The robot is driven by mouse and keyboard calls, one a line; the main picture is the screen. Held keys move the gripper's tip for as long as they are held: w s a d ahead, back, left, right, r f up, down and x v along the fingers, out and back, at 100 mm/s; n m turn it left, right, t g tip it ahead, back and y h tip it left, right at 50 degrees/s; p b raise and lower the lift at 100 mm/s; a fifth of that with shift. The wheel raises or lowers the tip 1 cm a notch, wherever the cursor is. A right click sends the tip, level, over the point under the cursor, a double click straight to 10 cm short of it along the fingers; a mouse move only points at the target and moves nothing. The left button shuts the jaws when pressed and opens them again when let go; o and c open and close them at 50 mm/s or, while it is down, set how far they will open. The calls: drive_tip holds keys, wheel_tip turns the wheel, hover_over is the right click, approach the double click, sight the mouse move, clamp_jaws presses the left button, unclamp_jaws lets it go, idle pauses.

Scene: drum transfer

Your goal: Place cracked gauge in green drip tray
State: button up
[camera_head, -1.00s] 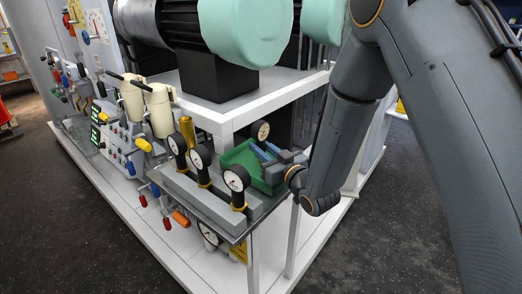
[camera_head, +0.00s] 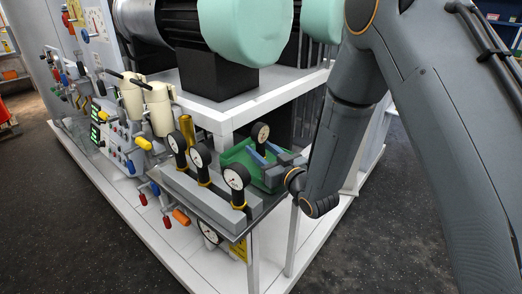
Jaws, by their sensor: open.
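The green drip tray (camera_head: 234,156) sits at the far right end of the grey shelf, partly hidden by my gripper. A round, pale-faced gauge (camera_head: 261,132) with a black stem shows at the tray, between or just behind my fingers. I cannot tell whether its stem rests in the tray. My gripper (camera_head: 262,151) is open over the tray, its blue fingers apart close to this stem. Three similar gauges (camera_head: 177,143), (camera_head: 200,158) and (camera_head: 237,178) stand upright in a row on a grey block. Cracks are too small to make out on any face.
The grey block (camera_head: 206,193) lies along the shelf's front, left of the tray. A white frame post (camera_head: 226,133) and platform edge rise behind it. Valves and cream cylinders (camera_head: 160,108) crowd the left. Another gauge (camera_head: 210,232) hangs below the shelf. Dark floor is free at right.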

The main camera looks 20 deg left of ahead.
drive_tip(key=b+v, duration=0.2)
drive_tip(key=v, duration=0.8)
drive_tip(key=shift+s+d+b, duration=0.25)
drive_tip(key=shift+b, duration=0.05)
drive_tip(key=shift+s+d+r, duration=0.1)
drive_tip(key=shift+s+d, duration=0.35)
